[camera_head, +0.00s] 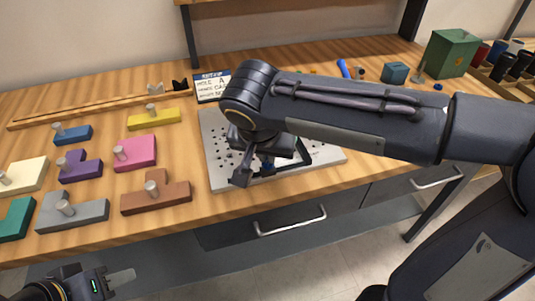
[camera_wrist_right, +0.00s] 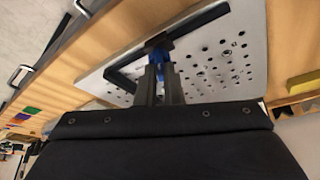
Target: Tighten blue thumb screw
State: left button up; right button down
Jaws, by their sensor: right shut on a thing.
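A grey perforated plate (camera_head: 218,133) lies on the wooden bench, and it also fills much of the right wrist view (camera_wrist_right: 232,62). A black angled bracket (camera_wrist_right: 190,27) lies on the plate. The right arm hides part of the plate in the head view. My left gripper (camera_head: 118,279) hangs low at the front left, away from the plate; its opening is unclear.
Several coloured blocks with pegs, such as a pink one (camera_head: 137,151) and a brown one (camera_head: 157,199), lie left of the plate. A label card (camera_head: 211,86) stands behind it. A green box (camera_head: 449,54) is at the back right. A drawer handle (camera_head: 290,224) sits below the bench edge.

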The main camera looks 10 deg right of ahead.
dwell(0.3)
jog(key=c, duration=1.6)
grip_release()
jog(key=shift+o, duration=0.2)
jog(key=p+v, duration=0.1)
jog(key=v, duration=0.6)
jog(key=shift+s+a+r, duration=0.15)
jog(key=shift+r, duration=0.2)
